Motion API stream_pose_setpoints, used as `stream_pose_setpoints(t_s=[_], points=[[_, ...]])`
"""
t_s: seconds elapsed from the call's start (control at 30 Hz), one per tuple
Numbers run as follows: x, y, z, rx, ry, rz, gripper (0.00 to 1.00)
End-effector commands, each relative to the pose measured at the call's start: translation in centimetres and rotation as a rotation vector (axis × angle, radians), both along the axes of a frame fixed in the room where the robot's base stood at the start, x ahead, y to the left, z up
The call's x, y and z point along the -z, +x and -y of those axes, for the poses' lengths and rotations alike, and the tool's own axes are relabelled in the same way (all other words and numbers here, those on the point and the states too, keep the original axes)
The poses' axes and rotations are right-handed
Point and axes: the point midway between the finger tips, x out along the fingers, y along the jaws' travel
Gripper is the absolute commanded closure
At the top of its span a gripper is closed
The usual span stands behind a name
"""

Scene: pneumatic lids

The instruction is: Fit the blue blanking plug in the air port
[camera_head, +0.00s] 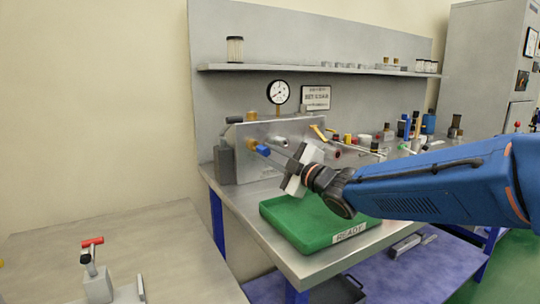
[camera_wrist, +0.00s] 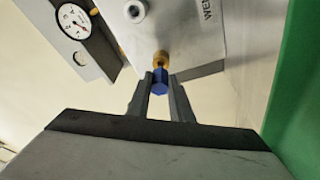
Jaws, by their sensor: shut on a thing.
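The blue blanking plug (camera_wrist: 159,84) sits between the two grey fingers of my gripper (camera_wrist: 160,78) in the wrist view. The gripper is shut on it. The plug's far end meets a brass air port (camera_wrist: 161,58) on the grey metal block, roughly in line with it. I cannot tell how deep it sits in the port. In the head view the blue plug (camera_head: 263,150) is right beside the brass port (camera_head: 252,145) on the front of the block (camera_head: 290,135), with my gripper (camera_head: 270,153) reaching in from the right.
A green tray (camera_head: 283,228) marked READY lies on the bench below my gripper. A pressure gauge (camera_head: 278,92) stands on top of the block. Several small parts and tools crowd the bench to the right. A shelf (camera_head: 320,68) runs along the back panel.

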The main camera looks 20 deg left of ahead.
Motion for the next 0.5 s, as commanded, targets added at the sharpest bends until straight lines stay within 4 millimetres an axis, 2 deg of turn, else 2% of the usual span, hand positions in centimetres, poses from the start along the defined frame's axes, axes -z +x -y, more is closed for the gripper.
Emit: stream_pose_setpoints(t_s=[0.5], points=[[-0.06,0.41,-0.48,0.000,0.001,0.001,1.00]])
